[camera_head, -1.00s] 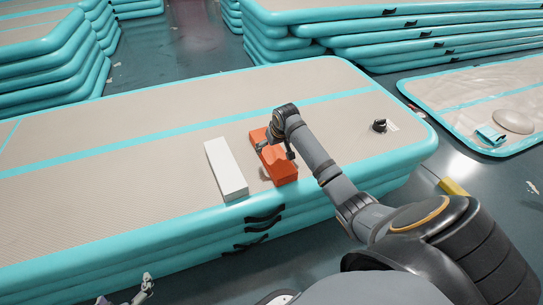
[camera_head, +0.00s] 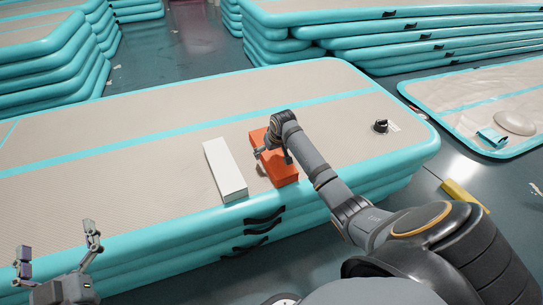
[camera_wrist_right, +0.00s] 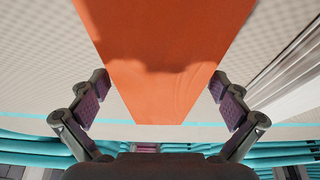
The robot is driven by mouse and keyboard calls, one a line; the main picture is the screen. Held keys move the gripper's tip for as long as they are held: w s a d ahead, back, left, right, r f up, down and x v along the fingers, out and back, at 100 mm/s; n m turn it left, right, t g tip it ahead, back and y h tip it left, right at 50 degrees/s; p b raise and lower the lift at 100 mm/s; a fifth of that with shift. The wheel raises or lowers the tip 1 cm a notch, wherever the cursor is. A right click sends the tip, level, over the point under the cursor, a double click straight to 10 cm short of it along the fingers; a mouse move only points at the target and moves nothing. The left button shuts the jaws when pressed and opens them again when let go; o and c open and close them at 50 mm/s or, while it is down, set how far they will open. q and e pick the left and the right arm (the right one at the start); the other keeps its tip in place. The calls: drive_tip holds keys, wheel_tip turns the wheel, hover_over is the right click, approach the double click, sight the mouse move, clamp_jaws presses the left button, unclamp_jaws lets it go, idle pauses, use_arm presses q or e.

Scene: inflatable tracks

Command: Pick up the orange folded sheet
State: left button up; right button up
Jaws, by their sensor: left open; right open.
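The orange folded sheet (camera_head: 284,172) is a long flat block lying on the beige top of the inflatable track (camera_head: 150,110), near its front edge. My right gripper (camera_head: 262,153) is over the sheet's middle, and my arm hides part of the sheet. In the right wrist view the sheet (camera_wrist_right: 158,70) lies between the two spread fingers of my right gripper (camera_wrist_right: 160,108), with a gap at each side. My left gripper (camera_head: 58,248) is open and empty at the lower left, in front of the track's edge.
A white box (camera_head: 225,170) lies just left of the sheet. A small black object (camera_head: 381,126) sits on the track to the right. Stacked tracks (camera_head: 420,40) stand behind. A yellow object (camera_head: 464,195) lies on the floor at right.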

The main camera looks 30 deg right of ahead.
drive_tip(key=c, duration=1.7)
drive_tip(key=shift+o, duration=0.2)
drive_tip(key=shift+r, duration=0.1)
